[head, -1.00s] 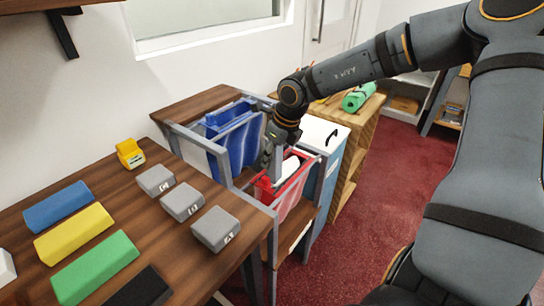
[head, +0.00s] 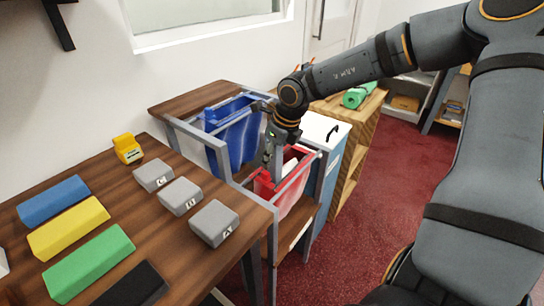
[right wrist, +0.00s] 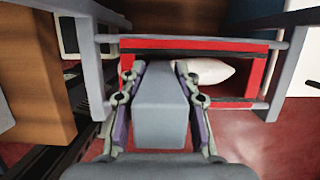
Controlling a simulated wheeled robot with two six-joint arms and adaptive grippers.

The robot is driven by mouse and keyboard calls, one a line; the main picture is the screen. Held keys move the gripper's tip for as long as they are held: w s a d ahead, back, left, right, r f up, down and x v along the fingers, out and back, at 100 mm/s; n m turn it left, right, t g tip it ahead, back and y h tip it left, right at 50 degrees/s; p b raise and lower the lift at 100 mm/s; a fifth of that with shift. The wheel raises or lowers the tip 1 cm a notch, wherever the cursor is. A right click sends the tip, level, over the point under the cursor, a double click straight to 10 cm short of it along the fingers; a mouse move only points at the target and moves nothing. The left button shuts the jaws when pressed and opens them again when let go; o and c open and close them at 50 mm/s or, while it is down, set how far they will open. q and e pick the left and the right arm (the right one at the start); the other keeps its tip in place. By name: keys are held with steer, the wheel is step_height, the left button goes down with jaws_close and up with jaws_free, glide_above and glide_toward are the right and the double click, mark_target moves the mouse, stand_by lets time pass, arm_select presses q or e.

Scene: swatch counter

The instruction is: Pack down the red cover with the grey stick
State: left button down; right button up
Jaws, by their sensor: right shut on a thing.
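My right gripper (head: 271,165) is over the red cover (head: 290,200), which looks like an open red liner hung in a metal frame. In the right wrist view the gripper (right wrist: 160,70) is shut on the grey stick (right wrist: 160,112), with a finger on each side. The red cover's rim (right wrist: 222,43) shows just beyond the stick. A white pillow-like thing (right wrist: 205,71) lies in the opening, right of the stick. The stick's far end is hidden, so I cannot tell whether it touches anything inside. My left gripper is out of view.
A blue liner (head: 235,145) hangs behind the red one. A wooden counter (head: 120,205) at left carries grey blocks (head: 180,196), coloured blocks (head: 68,228) and a yellow item (head: 127,149). A white-topped cabinet (head: 322,133) stands right of the frame. Red floor at right is free.

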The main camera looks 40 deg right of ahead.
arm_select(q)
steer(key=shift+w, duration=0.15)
